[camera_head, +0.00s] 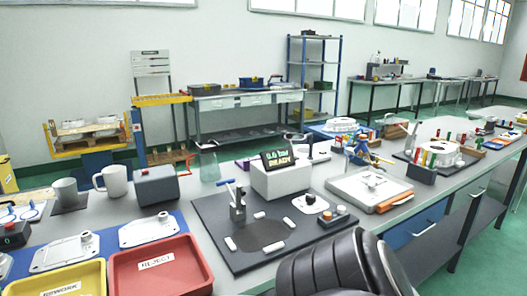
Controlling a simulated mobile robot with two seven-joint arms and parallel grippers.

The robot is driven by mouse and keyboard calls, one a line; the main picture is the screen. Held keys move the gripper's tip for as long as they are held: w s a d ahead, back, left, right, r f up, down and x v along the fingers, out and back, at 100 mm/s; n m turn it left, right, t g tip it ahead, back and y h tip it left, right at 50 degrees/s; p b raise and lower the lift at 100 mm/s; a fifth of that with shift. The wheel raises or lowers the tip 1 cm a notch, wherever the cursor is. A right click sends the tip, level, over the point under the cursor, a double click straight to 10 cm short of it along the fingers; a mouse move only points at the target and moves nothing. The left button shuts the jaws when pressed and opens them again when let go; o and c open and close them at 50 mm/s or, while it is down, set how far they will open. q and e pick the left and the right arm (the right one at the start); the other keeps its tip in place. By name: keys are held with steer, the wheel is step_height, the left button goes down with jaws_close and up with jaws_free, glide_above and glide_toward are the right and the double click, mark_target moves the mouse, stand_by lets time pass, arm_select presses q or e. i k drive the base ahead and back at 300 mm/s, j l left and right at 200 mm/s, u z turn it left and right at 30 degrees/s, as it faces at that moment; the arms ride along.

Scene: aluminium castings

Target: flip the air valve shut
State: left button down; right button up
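A white tester box (280,180) stands at the back of a dark plate on the bench, with a display (278,157) reading "0.6 bar READY". A blue-handled lever (225,183) tops a small grey upright fixture (238,207) on the left of the plate; the handle sticks out to the left. A grey box (157,186) with a small red handle (187,160) at its right side stands further left. I cannot tell for sure which lever is the air valve, or its setting. Neither gripper is in view.
A red REJECT tray (160,270) and yellow REWORK tray (75,282) lie front left. A button box (334,217) is on the plate's right. Mugs, a glass flask (209,165) and castings crowd the bench. A black ribbed form covers the bench's front edge at bottom centre.

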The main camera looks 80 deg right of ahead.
mark_target(385, 161)
steer(key=z, duration=2.4)
steer(key=i+l+z, duration=0.15)
steer(key=z, duration=0.2)
steer(key=i+l+z, duration=0.15)
steer(key=l+z, duration=0.15)
steer(key=i+l, duration=0.45)
